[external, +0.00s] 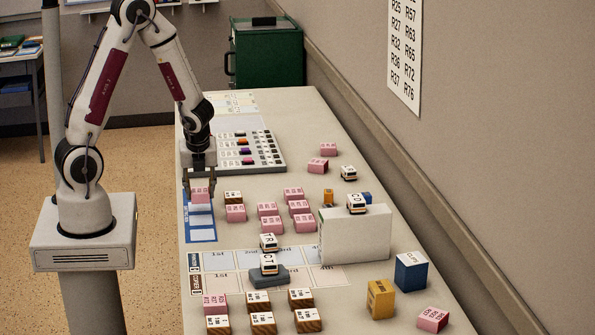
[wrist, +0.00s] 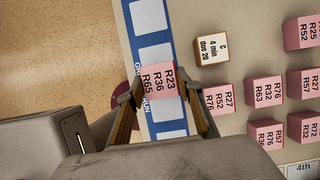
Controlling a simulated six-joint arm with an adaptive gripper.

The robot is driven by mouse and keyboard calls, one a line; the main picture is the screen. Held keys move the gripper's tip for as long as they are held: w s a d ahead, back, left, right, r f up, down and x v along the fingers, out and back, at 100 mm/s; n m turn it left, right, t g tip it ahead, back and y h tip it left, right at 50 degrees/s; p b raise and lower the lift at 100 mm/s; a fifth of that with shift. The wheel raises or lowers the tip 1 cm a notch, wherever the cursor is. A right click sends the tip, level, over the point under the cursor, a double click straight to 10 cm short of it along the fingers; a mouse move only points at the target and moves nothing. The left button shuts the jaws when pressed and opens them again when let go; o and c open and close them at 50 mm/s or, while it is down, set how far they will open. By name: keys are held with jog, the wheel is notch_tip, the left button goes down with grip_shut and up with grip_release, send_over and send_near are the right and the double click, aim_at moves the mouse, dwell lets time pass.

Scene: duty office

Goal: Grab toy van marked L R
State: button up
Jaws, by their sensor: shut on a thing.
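Small white toy vans with letters on top stand on the table. One van (external: 268,242) near the front reads like T R or L R; I cannot tell which. Just in front of it a van marked C T (external: 269,264) sits on a grey block. A van marked C D (external: 355,204) sits on a white box, and another van (external: 349,173) stands farther back, its letters unclear. My gripper (external: 199,187) is at the table's left edge, far from these vans, shut on a pink block (wrist: 158,80) marked R23 R36 R65. No van shows in the wrist view.
The held block is over a blue strip with white squares (wrist: 151,16). Several pink blocks (external: 268,209) stand to its right. A grey tray (external: 267,158) lies behind. A white box (external: 339,238), a blue block (external: 411,271) and a yellow block (external: 381,299) stand at the right.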

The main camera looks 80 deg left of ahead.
jog(key=shift+s+a+f, duration=0.1)
jog(key=shift+s+a, duration=0.15)
jog(key=shift+a, duration=0.1)
jog(key=w+a+r, duration=0.1)
jog(key=w+a, duration=0.1)
jog(key=w+a+r+n, duration=0.1)
jog(key=w+a, duration=0.1)
jog(key=a, duration=0.1)
jog(key=w+a+r+n, duration=0.1)
jog(key=w+a, duration=0.1)
jog(key=a, duration=0.1)
jog(key=shift+a+g, duration=0.15)
jog(key=shift+g, duration=0.25)
jog(key=w+a+r+m, duration=0.2)
jog(key=w+a+r, duration=0.1)
jog(key=w+r, duration=0.1)
jog(key=shift+a+t, duration=0.25)
jog(key=shift+t, duration=0.15)
jog(key=shift+f, duration=3.1)
jog(key=shift+f, duration=0.1)
